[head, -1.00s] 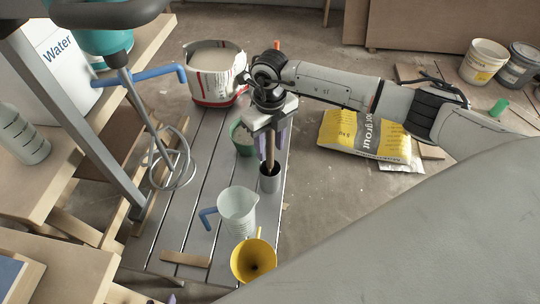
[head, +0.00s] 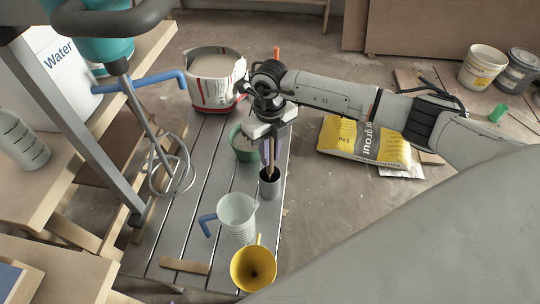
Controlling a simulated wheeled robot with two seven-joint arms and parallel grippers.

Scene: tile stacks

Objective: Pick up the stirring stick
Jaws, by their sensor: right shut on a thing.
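The stirring stick (head: 271,155) is a thin brown stick, upright, with its lower end inside a small grey cup (head: 269,188) on the slatted bench. My right gripper (head: 270,140) is above the cup and shut on the upper part of the stick. The gripper hides the stick's top, and the cup hides its lower end. My left gripper is not in view.
A clear jug (head: 237,215) and yellow funnel (head: 253,268) stand in front of the cup. A large bucket (head: 216,85) is behind. A whisk (head: 168,175) hangs at left.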

